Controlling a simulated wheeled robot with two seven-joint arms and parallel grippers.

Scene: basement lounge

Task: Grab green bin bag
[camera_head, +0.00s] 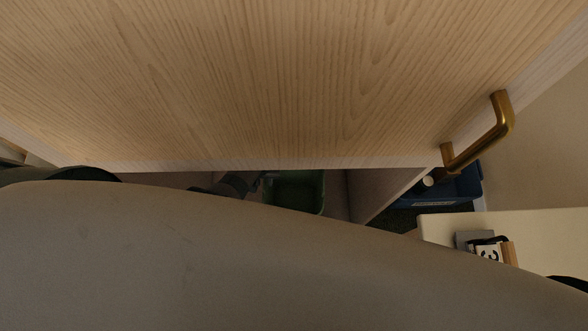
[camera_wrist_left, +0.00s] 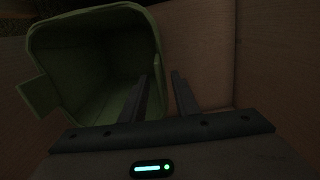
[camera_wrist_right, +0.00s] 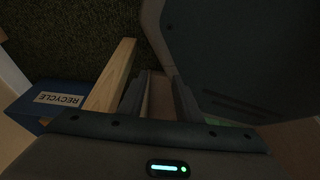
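The green bin (camera_head: 294,192) shows in the head view below the wooden panel, partly hidden by my own arm. In the left wrist view the bin (camera_wrist_left: 85,65) is tilted, with its open mouth facing the camera; its inside is dark, and I cannot make out a separate bag. My left gripper (camera_head: 265,178) is at the bin's left side in the head view. In the left wrist view its fingers (camera_wrist_left: 160,78) are apart, one before the bin's mouth and one outside its right rim. Contact is unclear. My right gripper (camera_wrist_right: 158,80) is open, with nothing visibly held.
A large wooden panel (camera_head: 230,80) with a brass handle (camera_head: 490,135) fills the upper head view. A blue recycling box (camera_head: 460,190) stands at right, also in the right wrist view (camera_wrist_right: 55,100). A wooden bar (camera_wrist_right: 110,75) is close beside my right gripper. A pale tabletop (camera_head: 540,230) is at right.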

